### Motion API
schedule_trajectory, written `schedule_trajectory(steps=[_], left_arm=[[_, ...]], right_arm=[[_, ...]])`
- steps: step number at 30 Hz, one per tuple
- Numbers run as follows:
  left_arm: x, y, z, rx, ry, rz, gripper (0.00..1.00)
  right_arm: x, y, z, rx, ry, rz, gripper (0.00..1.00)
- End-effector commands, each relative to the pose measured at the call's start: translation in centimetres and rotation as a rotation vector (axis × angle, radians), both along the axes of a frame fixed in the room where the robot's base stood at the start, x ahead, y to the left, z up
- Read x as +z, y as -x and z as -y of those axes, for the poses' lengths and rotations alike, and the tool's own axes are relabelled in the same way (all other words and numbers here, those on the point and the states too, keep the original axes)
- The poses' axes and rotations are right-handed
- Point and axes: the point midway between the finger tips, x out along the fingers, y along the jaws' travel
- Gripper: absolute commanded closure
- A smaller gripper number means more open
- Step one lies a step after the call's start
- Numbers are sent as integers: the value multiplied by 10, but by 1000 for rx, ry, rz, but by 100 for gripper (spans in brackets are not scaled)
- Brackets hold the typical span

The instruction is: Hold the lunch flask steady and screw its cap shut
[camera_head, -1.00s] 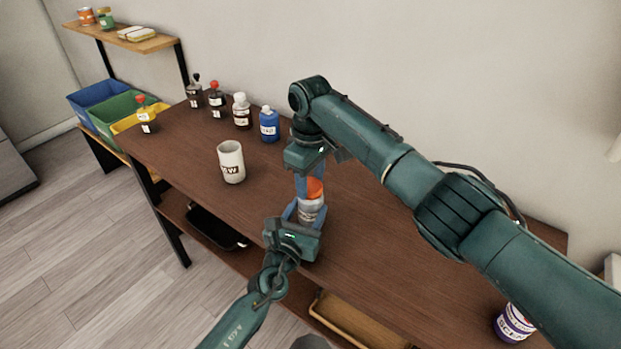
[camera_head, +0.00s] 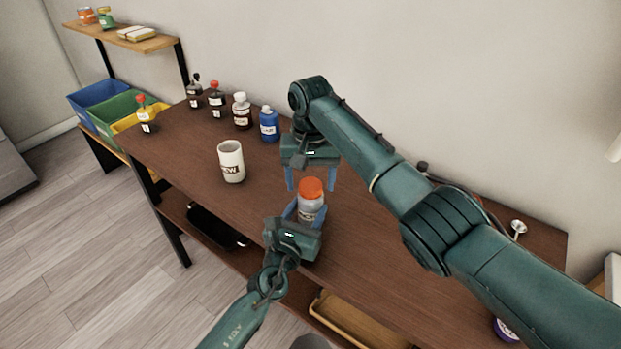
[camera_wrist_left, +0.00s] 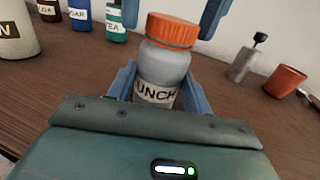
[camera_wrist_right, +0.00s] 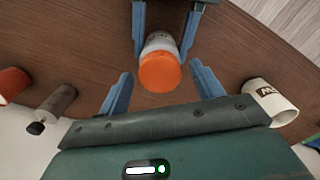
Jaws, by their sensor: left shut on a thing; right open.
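The lunch flask (camera_head: 311,212) stands upright on the brown table, a grey body with a label reading "UNCH" in the left wrist view (camera_wrist_left: 160,75). Its orange cap (camera_head: 311,188) sits on the flask's mouth and looks level; I cannot tell how tight it is. My left gripper (camera_head: 304,214) is shut around the flask's body from the near side. My right gripper (camera_head: 311,182) is open and empty, pointing down, above and behind the cap. In the right wrist view the cap (camera_wrist_right: 160,72) shows between and beyond its spread fingers, apart from them.
A white mug (camera_head: 231,162) stands left of the flask. Several bottles, including a blue one (camera_head: 269,124), line the back left. A funnel-like metal thing (camera_head: 517,228) and a purple-labelled jar (camera_head: 507,328) are at the right. Table around the flask is clear.

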Motion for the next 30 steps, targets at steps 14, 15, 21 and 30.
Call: schedule_trajectory(steps=[14, 15, 21, 30], left_arm=[[0, 0, 0, 0, 0, 0, 100], [0, 0, 0, 0, 0, 0, 100], [0, 0, 0, 0, 0, 0, 100], [0, 0, 0, 0, 0, 0, 100]], right_arm=[[43, 0, 0, 1, 0, 2, 34], [44, 0, 0, 1, 0, 1, 34], [45, 0, 0, 1, 1, 0, 34], [52, -1, 0, 152, 1, 3, 37]])
